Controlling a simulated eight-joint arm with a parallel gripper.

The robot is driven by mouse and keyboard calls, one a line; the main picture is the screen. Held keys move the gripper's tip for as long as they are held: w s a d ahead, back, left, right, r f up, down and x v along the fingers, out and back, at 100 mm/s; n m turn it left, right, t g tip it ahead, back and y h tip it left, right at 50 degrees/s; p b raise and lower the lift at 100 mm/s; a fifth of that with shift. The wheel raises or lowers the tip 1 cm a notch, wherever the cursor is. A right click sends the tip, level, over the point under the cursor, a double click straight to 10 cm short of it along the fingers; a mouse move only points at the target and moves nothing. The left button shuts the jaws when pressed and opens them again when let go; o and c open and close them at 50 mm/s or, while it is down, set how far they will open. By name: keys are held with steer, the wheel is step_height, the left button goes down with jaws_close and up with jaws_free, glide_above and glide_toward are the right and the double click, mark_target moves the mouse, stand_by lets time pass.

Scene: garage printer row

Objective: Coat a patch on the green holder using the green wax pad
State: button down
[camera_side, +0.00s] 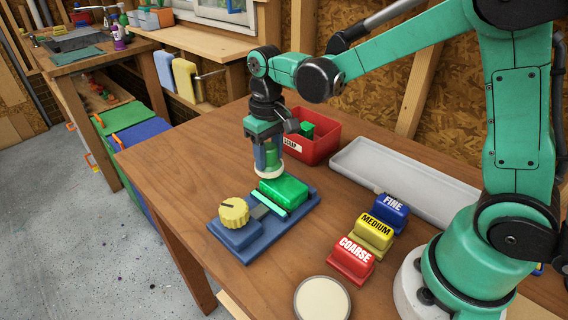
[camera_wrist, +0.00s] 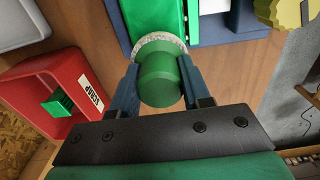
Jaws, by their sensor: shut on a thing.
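My gripper (camera_side: 267,158) is shut on the green wax pad (camera_side: 269,168), whose round green handle stands upright between the fingers. In the wrist view, the pad (camera_wrist: 159,78) has a pale, speckled disc at its far end. The green holder (camera_side: 284,191) is a bright green block clamped in a blue vise with a yellow knob (camera_side: 234,212). The pad is at the holder's back left edge in the side view. In the wrist view its disc overlaps the holder (camera_wrist: 146,12). I cannot tell whether they touch. The pad's underside is hidden.
A red scrap bin (camera_side: 324,148) with a green piece inside stands behind the gripper. A long grey tray (camera_side: 405,180) lies at the back right. Blue, yellow and red blocks marked FINE, MEDIUM (camera_side: 373,232) and COARSE stand right of the vise. A round cream-topped dish (camera_side: 322,300) is at the front.

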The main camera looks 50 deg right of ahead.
mark_target(272, 145)
steer(key=shift+s+f, duration=0.7)
steer(key=shift+s, duration=2.8)
steer(key=shift+w, duration=3.5)
steer(key=shift+r, duration=4.1)
steer(key=shift+s+d+r, duration=0.15)
steer(key=shift+d+r, duration=0.05)
steer(key=shift+d, duration=0.1)
steer(key=s+d+r+m, duration=0.6)
steer(key=s+d+m, duration=0.2)
steer(key=d+m, duration=0.15)
steer(key=shift+m, duration=0.65)
steer(key=f, duration=1.9)
steer(key=shift+s+a+f, duration=0.15)
steer(key=shift+s+a, duration=0.05)
steer(key=shift+a, duration=0.15)
